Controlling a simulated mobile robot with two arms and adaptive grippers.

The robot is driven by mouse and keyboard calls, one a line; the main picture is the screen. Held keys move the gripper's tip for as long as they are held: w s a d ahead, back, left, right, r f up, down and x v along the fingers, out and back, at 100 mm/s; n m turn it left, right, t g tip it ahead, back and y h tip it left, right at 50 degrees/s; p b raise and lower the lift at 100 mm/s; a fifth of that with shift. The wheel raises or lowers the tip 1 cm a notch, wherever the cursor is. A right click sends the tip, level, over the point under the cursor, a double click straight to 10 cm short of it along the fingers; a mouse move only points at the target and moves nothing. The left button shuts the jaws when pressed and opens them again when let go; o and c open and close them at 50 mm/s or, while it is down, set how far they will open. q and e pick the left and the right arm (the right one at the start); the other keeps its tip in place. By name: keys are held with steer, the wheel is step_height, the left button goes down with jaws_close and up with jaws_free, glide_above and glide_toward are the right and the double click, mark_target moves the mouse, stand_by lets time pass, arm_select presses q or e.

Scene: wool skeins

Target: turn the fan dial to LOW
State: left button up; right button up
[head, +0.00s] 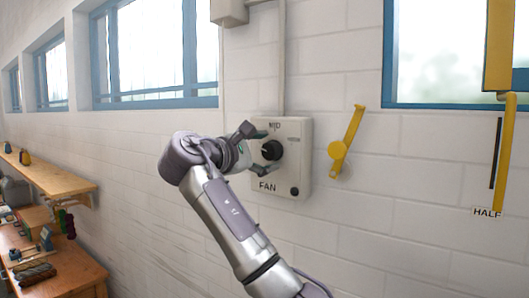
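The fan control box (298,133) is a pale box on the white brick wall, with "FAN" printed near its bottom. Its round black dial (272,150) is near the middle of the box face. A short word above the dial looks like "MID"; no "LOW" label is visible, and I cannot tell the dial's pointer direction. My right gripper (263,151) is at the dial from the left, its dark fingers spread above and below it. The fingers look apart from the dial. My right gripper and wrist hide the left part of the box. My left gripper is not in view.
A yellow lever (346,142) is on the wall just right of the box. A yellow bent bar (504,150) and a "HALF" label (486,213) are at the far right. A wooden shelf (50,178) and a workbench (62,270) stand at left.

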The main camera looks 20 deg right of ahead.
steer(key=v, duration=1.2)
steer(key=shift+w, duration=0.1)
